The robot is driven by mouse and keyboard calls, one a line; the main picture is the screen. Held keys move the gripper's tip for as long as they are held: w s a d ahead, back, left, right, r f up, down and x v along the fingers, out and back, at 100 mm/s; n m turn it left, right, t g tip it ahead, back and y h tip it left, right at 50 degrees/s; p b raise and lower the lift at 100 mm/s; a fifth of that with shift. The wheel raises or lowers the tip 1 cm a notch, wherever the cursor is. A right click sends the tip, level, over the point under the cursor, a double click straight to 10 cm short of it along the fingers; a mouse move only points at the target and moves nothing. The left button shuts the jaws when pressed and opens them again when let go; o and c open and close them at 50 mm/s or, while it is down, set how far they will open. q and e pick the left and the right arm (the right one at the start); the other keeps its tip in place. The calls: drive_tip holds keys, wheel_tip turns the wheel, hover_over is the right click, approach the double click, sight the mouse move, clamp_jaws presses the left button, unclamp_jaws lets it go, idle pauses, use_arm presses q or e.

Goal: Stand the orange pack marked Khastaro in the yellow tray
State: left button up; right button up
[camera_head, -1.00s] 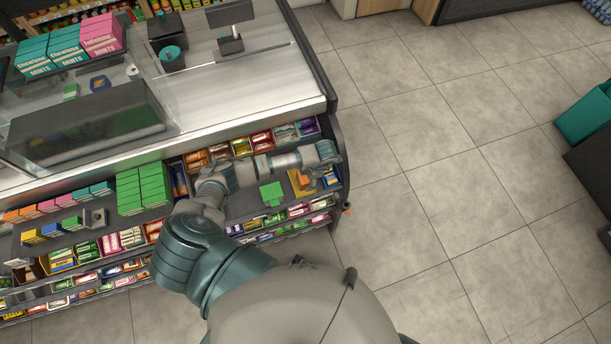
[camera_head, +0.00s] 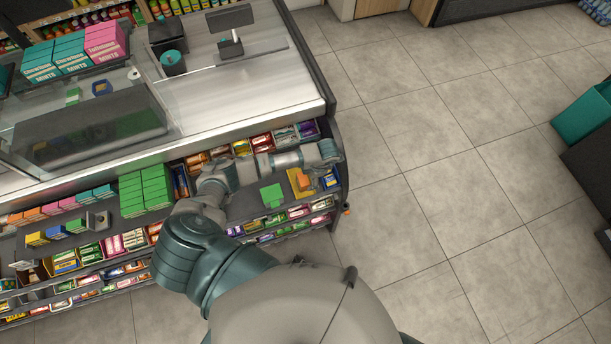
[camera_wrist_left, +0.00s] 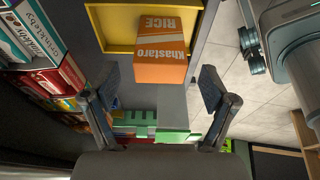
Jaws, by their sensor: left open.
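The orange pack marked Khastaro RICE (camera_wrist_left: 162,48) shows in the left wrist view with its lettering upside down. It is at the yellow tray (camera_wrist_left: 101,28) and overlaps the tray's near rim in this view. I cannot tell whether it stands upright on the tray floor. The head view also shows the orange pack (camera_head: 303,182) and the yellow tray (camera_head: 293,175) at the right end of the shelf. My left gripper (camera_wrist_left: 160,88) is open and empty, its fingers spread on either side of the pack's near end. My right gripper is not in view.
A green holder (camera_head: 271,195) stands on the shelf just left of the tray. A block of green boxes (camera_head: 145,189) is farther left. Rows of packs lie on the shelves above and below. The tiled floor (camera_head: 440,170) to the right is open.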

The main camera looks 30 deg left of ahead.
use_arm(q)
drive_tip(key=p+v, duration=0.2)
drive_tip(key=v, duration=0.2)
drive_tip(key=shift+d+r+p, duration=0.15)
drive_tip(key=shift+r+p, duration=0.05)
drive_tip(key=shift+p, duration=0.15)
drive_tip(key=shift+o, duration=0.2)
drive_tip(key=shift+o, duration=1.2)
drive_tip(key=v, duration=1.1)
drive_tip(key=shift+d+r, duration=0.2)
drive_tip(key=shift+r, duration=0.15)
